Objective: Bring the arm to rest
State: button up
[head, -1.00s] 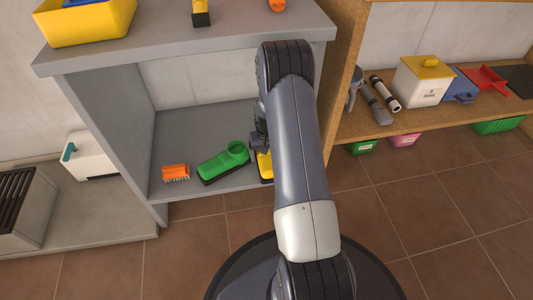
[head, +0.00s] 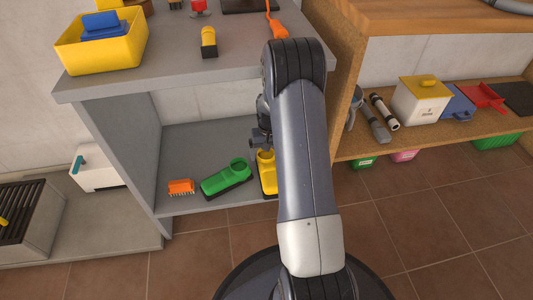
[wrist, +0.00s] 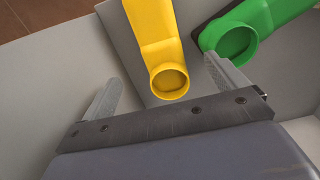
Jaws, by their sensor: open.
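My arm reaches forward over the grey shelf unit, with its forearm hiding part of the lower shelf. My gripper (head: 260,139) is partly hidden behind the arm in the head view. In the wrist view my gripper (wrist: 162,70) is open, its two fingers apart with nothing held between them. A yellow tool with a round socket (head: 266,172) lies on the lower shelf just below the gripper. It also shows ahead of the fingers in the wrist view (wrist: 160,45). A green tool with a similar socket (head: 226,178) lies to its left, and near the right finger in the wrist view (wrist: 240,38).
An orange brush (head: 181,186) lies left of the green tool. The grey upper shelf (head: 170,75) overhangs, carrying a yellow bin (head: 105,55) and small tools. A wooden shelf (head: 440,128) with a lidded white box (head: 418,100) stands right. Open tiled floor lies in front.

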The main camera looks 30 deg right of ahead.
aim_at(269, 169)
jog(key=shift+r, duration=0.25)
jog(key=shift+f, duration=0.1)
notch_tip(269, 169, down, 11)
jog(key=b, duration=0.5)
jog(key=shift+r+p, duration=0.3)
jog(key=shift+r, duration=0.25)
